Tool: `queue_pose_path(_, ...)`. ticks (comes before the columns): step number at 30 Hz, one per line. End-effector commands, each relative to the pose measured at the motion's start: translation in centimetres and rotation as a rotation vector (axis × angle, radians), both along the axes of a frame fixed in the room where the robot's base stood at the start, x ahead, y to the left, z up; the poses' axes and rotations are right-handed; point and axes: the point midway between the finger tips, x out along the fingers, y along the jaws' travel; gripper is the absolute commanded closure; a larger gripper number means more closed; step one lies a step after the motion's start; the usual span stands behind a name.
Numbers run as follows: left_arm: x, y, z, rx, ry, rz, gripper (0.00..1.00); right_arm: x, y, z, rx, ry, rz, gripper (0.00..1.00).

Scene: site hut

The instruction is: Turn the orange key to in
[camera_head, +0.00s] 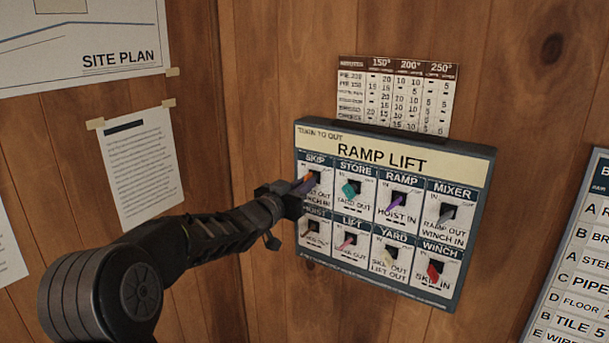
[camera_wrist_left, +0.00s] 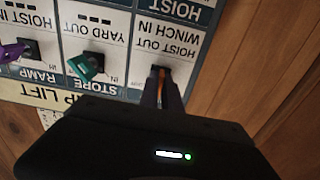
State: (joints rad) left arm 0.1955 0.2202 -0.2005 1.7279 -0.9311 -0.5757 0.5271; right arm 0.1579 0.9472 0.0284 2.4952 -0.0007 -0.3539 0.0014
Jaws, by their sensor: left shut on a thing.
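The orange key (camera_head: 312,177) sits in the keyhole under the SKIP label, at the top left of the RAMP LIFT panel (camera_head: 390,158). My left gripper (camera_head: 305,186) reaches it from the left and is shut on it, hiding most of it. In the left wrist view only a thin orange strip of the key (camera_wrist_left: 157,71) shows between the fingers (camera_wrist_left: 162,88), in front of the dark keyhole. Which way the key points is hard to tell. The SKIP plate's lower text reads HOIST OUT, WINCH IN. My right gripper is not in view.
Close by are the teal STORE key (camera_head: 350,189), the purple RAMP key (camera_head: 393,203), the grey MIXER key (camera_head: 446,214) and a lower row with a red WINCH key (camera_head: 434,270). A chart (camera_head: 400,95) hangs above; a board (camera_head: 585,240) stands right.

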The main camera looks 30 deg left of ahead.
Motion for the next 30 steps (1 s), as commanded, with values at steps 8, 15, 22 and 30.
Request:
queue_pose_path(8, 0.0, 0.0, 0.3, -0.263, 0.019, 0.002, 1.00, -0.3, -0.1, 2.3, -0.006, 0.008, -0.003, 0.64)
queue_pose_path(15, 0.0, -0.1, 0.2, -0.478, 0.032, 0.002, 1.00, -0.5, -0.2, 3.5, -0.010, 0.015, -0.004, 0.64)
queue_pose_path(22, 0.0, -0.1, 0.1, -0.630, 0.041, 0.001, 1.00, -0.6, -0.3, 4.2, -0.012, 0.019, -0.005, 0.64)
queue_pose_path(30, 0.0, -0.2, 0.0, -0.712, 0.046, 0.001, 1.00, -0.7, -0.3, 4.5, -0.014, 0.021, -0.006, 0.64)
